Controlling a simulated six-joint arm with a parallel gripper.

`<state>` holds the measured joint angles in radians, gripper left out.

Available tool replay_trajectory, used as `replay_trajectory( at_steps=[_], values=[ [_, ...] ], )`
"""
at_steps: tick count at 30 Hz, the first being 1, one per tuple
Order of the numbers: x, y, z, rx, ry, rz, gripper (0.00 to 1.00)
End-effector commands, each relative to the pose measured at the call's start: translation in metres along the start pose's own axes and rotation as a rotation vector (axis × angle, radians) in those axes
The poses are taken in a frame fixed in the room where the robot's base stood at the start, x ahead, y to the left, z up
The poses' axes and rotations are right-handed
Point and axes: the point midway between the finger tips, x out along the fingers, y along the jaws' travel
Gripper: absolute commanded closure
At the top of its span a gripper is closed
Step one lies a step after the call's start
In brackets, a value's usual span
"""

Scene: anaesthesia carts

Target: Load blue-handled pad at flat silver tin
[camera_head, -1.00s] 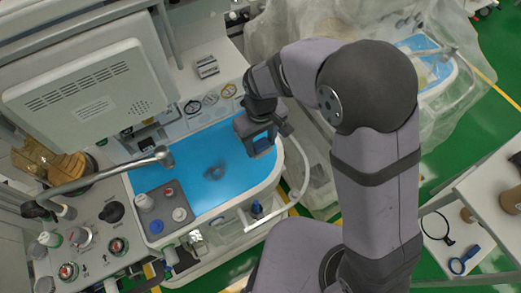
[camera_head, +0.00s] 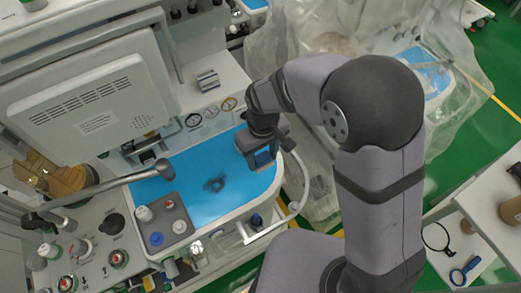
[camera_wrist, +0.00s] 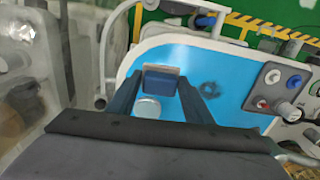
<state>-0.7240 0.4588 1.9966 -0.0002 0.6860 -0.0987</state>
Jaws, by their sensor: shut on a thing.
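A blue-handled pad (camera_wrist: 160,82) shows in the wrist view as a blue block with a pale grey strip along its far edge. My gripper (camera_wrist: 161,90) is shut on it, one dark finger on each side. In the head view my gripper (camera_head: 261,152) is over the right part of the blue worktop, and the blue of the pad (camera_head: 264,158) shows below the fingers. A flat silver tin (camera_wrist: 148,107) shows as a pale disc beside the pad, between the fingers. I cannot tell the height gap between them. The tin is hidden in the head view.
The blue worktop (camera_head: 190,172) has a dark mark (camera_head: 215,184) and a grey tray (camera_head: 168,215) with small caps to its left. A curved metal rail (camera_head: 110,183) and a white hose (camera_head: 303,185) border it. Clear plastic sheeting hangs beyond the right end.

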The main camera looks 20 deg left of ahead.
Motion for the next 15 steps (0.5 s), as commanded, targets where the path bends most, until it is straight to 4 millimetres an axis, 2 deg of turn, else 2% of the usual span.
replay_trajectory(
  at_steps=[3, 7, 15],
  values=[
    [0.01, 0.0, 0.009, 0.002, -0.006, -0.001, 0.72],
    [0.022, 0.002, -0.003, 0.003, -0.004, 0.0, 0.72],
    [0.034, 0.009, -0.066, 0.004, 0.002, 0.001, 0.72]
  ],
)
